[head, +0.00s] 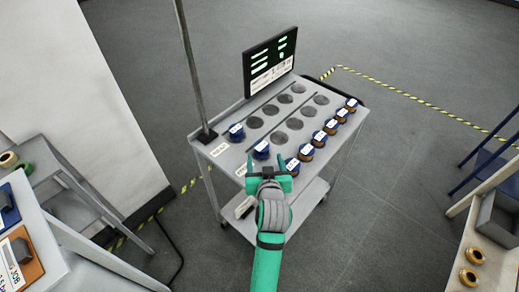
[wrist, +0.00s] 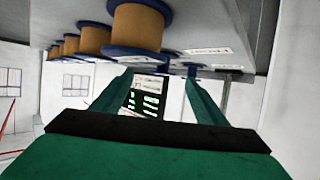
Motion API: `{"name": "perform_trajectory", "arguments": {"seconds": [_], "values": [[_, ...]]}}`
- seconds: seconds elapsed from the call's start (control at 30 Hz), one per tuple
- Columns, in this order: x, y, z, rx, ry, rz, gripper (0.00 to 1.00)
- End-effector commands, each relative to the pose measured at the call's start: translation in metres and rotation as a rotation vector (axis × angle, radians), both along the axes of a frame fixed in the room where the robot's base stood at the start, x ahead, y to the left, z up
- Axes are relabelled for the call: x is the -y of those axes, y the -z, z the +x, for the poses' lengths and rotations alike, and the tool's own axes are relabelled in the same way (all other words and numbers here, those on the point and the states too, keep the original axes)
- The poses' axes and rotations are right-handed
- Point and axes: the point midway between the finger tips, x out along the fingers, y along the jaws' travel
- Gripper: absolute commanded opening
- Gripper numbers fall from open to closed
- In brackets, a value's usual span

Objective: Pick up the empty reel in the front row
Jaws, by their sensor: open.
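The front row on the grey trolley (head: 225,172) holds several blue-flanged reels. The nearest front-row reel (head: 292,164) shows a copper-coloured winding, also large at the top of the wrist view (wrist: 137,27). Other front-row reels (head: 319,138) with copper-coloured sides run back behind it. I cannot pick out an empty reel in this row. One blue reel (head: 261,150) stands in the middle row and another (head: 236,131) in the back row; their windings are unclear. My gripper (head: 268,184) is open at the trolley's near edge, with nothing between its fingers (wrist: 162,92).
A black screen with green lines (head: 269,63) stands at the trolley's back. A grey post (head: 194,70) rises at its left corner. Dark round spots (head: 279,138) in the other rows are bare. Side benches stand left and right (head: 497,222).

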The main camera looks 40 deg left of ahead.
Motion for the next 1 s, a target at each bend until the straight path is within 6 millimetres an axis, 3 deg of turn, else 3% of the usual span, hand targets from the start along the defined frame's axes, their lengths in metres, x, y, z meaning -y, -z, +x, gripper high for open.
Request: {"name": "perform_trajectory", "arguments": {"seconds": [0.2, 0.43, 0.7, 1.0], "values": [[-0.020, 0.012, 0.022, -0.001, 0.000, 0.000, 0.67], [-0.029, 0.017, 0.031, 0.000, 0.001, 0.000, 0.67], [-0.055, 0.028, 0.054, 0.000, 0.001, 0.000, 0.67], [-0.061, 0.032, 0.062, 0.000, 0.001, 0.001, 0.67]]}}
